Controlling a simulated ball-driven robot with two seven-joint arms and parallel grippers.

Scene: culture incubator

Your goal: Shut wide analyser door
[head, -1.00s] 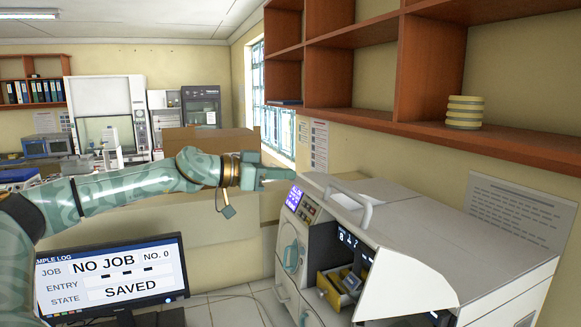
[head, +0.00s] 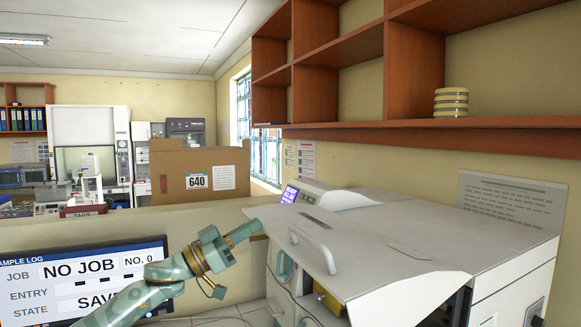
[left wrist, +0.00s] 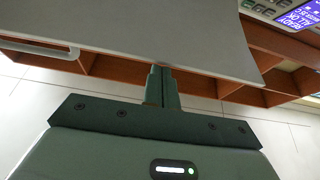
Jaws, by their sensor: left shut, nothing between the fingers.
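The analyser's wide door (head: 370,255) is a pale grey flap with a bar handle (head: 313,250). It stands open, jutting out from the analyser top (head: 450,225), with a dark gap and a bit of yellow showing below it. My left gripper (head: 254,228) is shut and empty, close to the door's left corner. In the left wrist view the shut fingertips (left wrist: 162,68) overlap the edge of the door (left wrist: 170,30); I cannot tell whether they touch it. The handle shows at the left there (left wrist: 40,48). My right gripper is not in view.
A lit display (head: 290,194) sits on the analyser's left end. A monitor (head: 85,275) stands at lower left, near my left arm. A cardboard box (head: 200,172) stands behind. Wooden shelves (head: 350,128) hang above the analyser.

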